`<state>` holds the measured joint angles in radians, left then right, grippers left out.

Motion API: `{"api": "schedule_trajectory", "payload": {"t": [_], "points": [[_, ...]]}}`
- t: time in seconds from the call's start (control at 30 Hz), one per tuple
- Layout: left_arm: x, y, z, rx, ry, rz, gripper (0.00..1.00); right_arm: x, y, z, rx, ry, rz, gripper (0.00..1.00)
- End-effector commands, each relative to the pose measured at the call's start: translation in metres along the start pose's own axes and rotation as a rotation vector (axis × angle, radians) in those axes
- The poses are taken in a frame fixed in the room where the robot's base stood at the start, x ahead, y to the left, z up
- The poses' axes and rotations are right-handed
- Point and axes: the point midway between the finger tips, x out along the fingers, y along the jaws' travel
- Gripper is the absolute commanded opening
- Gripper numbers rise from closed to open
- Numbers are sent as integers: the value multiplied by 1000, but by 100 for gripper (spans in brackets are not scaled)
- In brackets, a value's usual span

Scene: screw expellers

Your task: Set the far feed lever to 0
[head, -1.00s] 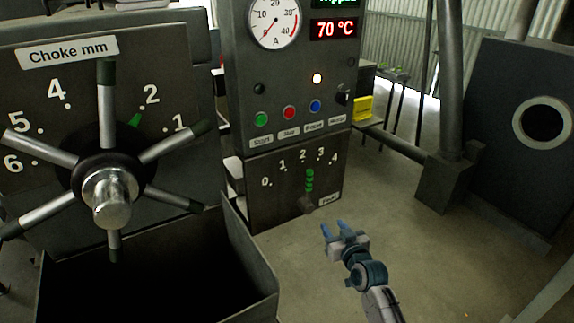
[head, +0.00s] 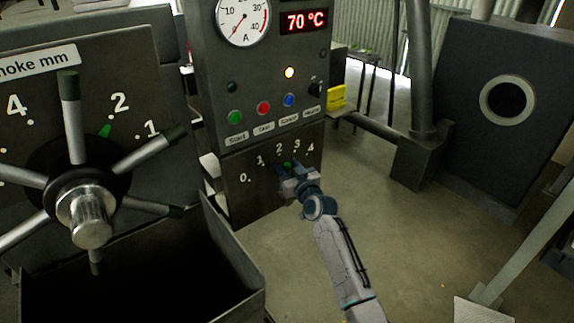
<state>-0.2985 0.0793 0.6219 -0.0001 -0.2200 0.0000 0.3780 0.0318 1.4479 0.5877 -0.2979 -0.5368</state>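The feed lever (head: 288,164) is on the dark scale panel (head: 235,200) marked 0 to 4, low on the control cabinet. My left gripper is not in view.
The choke handwheel (head: 90,200) with several spokes stands at the left, above an open dark bin (head: 235,255). Above the scale are several buttons and a lit 70 °C display (head: 304,21). Open floor (head: 410,240) lies to the right of the cabinet.

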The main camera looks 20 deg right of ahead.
Motion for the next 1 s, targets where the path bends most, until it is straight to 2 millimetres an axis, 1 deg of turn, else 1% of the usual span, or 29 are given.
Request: {"api": "schedule_trajectory", "payload": {"t": [0.1,0.37,0.57,0.6,0.83,1.0], "points": [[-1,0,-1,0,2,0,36,5,0,0,-1,0,0,39],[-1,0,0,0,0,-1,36,6,0,0,0,-1,0,39],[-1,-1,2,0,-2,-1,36,6,0,0,0,0,0,2],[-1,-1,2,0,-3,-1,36,6,0,0,0,0,0,0],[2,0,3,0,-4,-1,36,6,0,1,-6,1,0,0],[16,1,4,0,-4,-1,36,5,-2,5,-43,10,0,0]]}}
